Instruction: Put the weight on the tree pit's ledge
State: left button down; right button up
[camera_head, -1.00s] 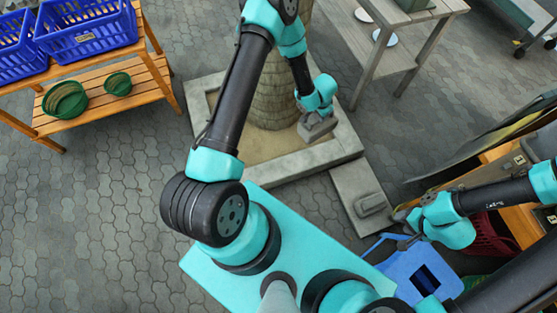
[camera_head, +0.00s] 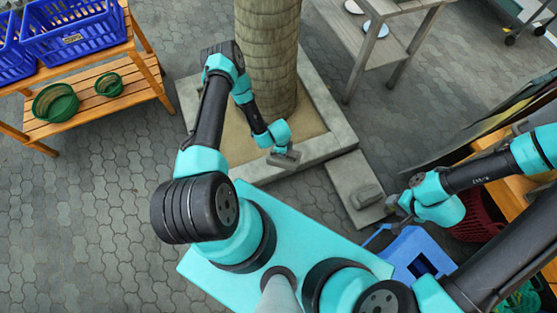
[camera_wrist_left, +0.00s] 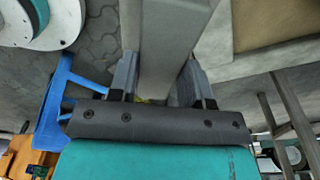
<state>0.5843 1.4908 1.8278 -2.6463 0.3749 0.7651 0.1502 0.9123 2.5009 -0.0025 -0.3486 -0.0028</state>
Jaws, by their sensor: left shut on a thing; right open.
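The grey weight (camera_head: 287,159) is in my left gripper (camera_head: 281,149), over the front side of the tree pit's concrete ledge (camera_head: 325,149). I cannot tell whether it touches the ledge. In the left wrist view the weight (camera_wrist_left: 168,50) shows as a long grey block between the two fingers of the left gripper (camera_wrist_left: 160,78), which is shut on it. My right gripper (camera_head: 397,207) is open and empty at the right, beside a grey slab (camera_head: 349,173) with a grey block (camera_head: 366,196) on it.
A palm trunk (camera_head: 270,60) rises from the sandy pit. A blue plastic stool-like object (camera_head: 418,255) stands below my right gripper. A wooden shelf (camera_head: 145,90) with blue crates and green baskets is at left. A grey table (camera_head: 390,55) stands behind right.

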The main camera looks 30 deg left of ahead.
pick_arm(q)
jog(key=s+d+f+m, duration=0.3)
jog(key=s+f+m, duration=0.3)
jog(key=s+f, duration=0.3)
jog(key=shift+s+d+g, duration=0.3)
jog(key=shift+s+g, duration=0.1)
jog(key=shift+s, duration=0.05)
jog(key=shift+f, duration=0.1)
jog(key=w+a, duration=0.2)
jog(key=w, duration=0.2)
jog(key=w+a+f, duration=0.1)
jog(key=w+a, duration=0.2)
jog(key=w, duration=0.1)
jog(key=w+a, duration=0.3)
jog(key=w, duration=0.2)
jog(key=shift+f, duration=0.2)
jog(key=shift+w+a, duration=0.15)
jog(key=shift+w, duration=0.05)
jog(key=shift+w+a+f, duration=0.1)
jog(key=shift+w+f, duration=0.05)
jog(key=shift+f, duration=1.75)
